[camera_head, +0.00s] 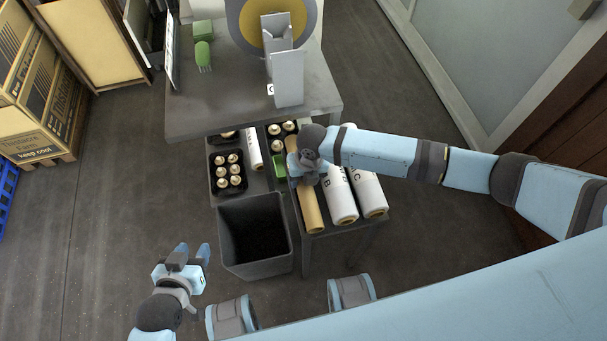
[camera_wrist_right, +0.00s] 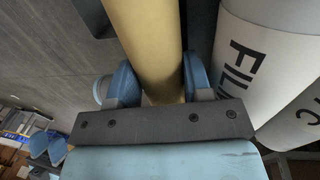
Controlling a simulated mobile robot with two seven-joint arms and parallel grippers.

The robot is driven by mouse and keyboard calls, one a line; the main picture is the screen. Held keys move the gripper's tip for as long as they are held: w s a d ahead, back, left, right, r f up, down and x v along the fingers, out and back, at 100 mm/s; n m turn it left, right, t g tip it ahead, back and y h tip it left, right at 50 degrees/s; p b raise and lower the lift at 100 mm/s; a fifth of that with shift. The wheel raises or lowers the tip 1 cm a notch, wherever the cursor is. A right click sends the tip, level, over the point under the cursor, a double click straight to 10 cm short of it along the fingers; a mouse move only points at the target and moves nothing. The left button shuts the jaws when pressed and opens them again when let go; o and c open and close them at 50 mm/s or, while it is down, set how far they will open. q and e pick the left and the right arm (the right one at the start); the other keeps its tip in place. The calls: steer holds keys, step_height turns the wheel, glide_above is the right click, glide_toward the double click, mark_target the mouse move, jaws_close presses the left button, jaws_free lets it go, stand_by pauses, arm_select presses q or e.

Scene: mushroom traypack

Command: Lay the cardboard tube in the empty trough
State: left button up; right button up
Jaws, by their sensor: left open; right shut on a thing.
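The tan cardboard tube (camera_head: 311,212) lies lengthwise at the left side of the stand, left of two large white rolls. My right gripper (camera_head: 305,172) is over its far part. In the right wrist view the fingers (camera_wrist_right: 160,82) are shut on both sides of the tube (camera_wrist_right: 147,38). The tube is beside the roll lettered B (camera_head: 340,196), with the roll lettered C (camera_head: 370,190) further right. Whether the tube rests in a trough or is held just above one I cannot tell; no empty trough shows clearly. My left gripper (camera_head: 194,254) is open and empty, left of the bin.
A dark open bin (camera_head: 221,238) stands left of the tube's near end. Behind it are black trays of mushrooms (camera_head: 228,187) and a narrow white roll (camera_head: 254,150). A grey table (camera_head: 215,105) carries a scale-like device and green items.

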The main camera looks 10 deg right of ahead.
arm_select(q)
steer(key=shift+s+a+f, duration=0.1)
steer(key=shift+a, duration=0.1)
steer(key=shift+d+f, duration=0.1)
steer(key=shift+d, duration=0.1)
arm_select(e)
steer(key=shift+f, duration=0.45)
steer(key=o, duration=0.9)
steer(key=shift+o, duration=0.4)
arm_select(q)
steer(key=shift+a, duration=0.15)
steer(key=shift+r+p, duration=0.3)
steer(key=shift+p, duration=0.4)
arm_select(e)
step_height(320, 180, up, 14)
steer(key=d, duration=0.1)
steer(key=shift+d, duration=0.35)
steer(key=shift+s+f, duration=0.1)
steer(key=shift+f, duration=0.05)
